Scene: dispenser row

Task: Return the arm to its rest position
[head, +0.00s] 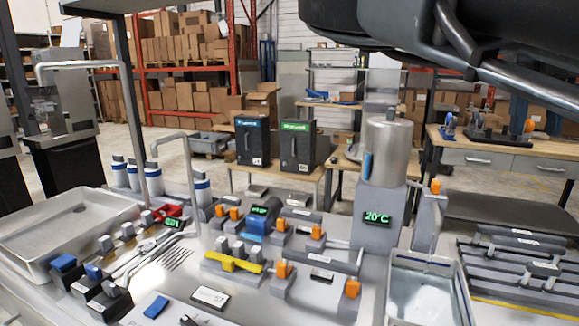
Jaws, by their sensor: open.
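Dark, rounded parts of my arm (410,25) fill the top right of the head view, close to the camera and above the bench. A grey bar-like part slants from them to the right edge. My gripper's fingers do not show in this view, so I cannot see what is between or near them.
A metal bench holds a sink (60,235) at left, a tall faucet (185,170), and several orange-handled dispensers in the middle. A steel cylinder (389,150) stands above a 20°C display (377,218). A tray (428,262) and slotted rack (520,265) are at right.

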